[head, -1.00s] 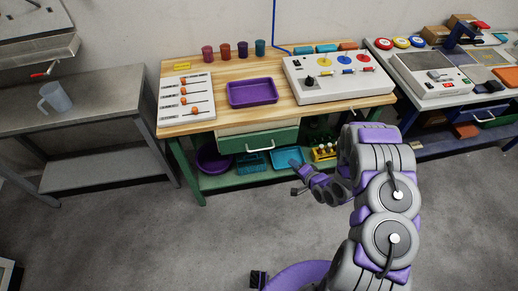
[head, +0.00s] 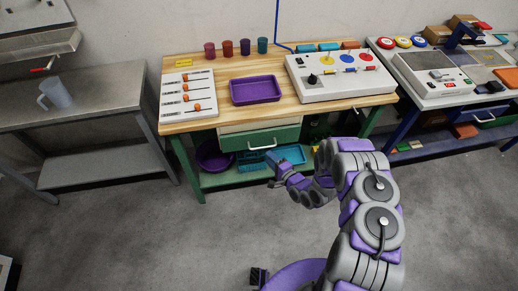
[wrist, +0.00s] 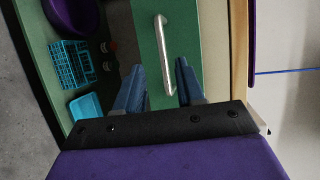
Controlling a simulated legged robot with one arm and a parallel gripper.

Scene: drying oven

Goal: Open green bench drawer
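The green drawer (head: 286,135) sits under the wooden top of the green-legged bench and looks shut. Its pale bar handle (head: 262,143) is on the front. In the wrist view the green drawer front (wrist: 150,50) fills the middle, with the silver handle (wrist: 164,55) running up the picture. My gripper (head: 272,171) is below and in front of the drawer in the head view. In the wrist view my gripper (wrist: 157,80) has its two dark blue fingers apart, with the near end of the handle between their tips. I cannot tell whether they touch it.
A purple tray (head: 255,91), a slider panel (head: 188,96) and a control box (head: 342,80) stand on the bench top. The lower shelf holds a purple bowl (head: 212,157) and a teal basket (head: 250,160). The grey floor (head: 150,240) in front is clear.

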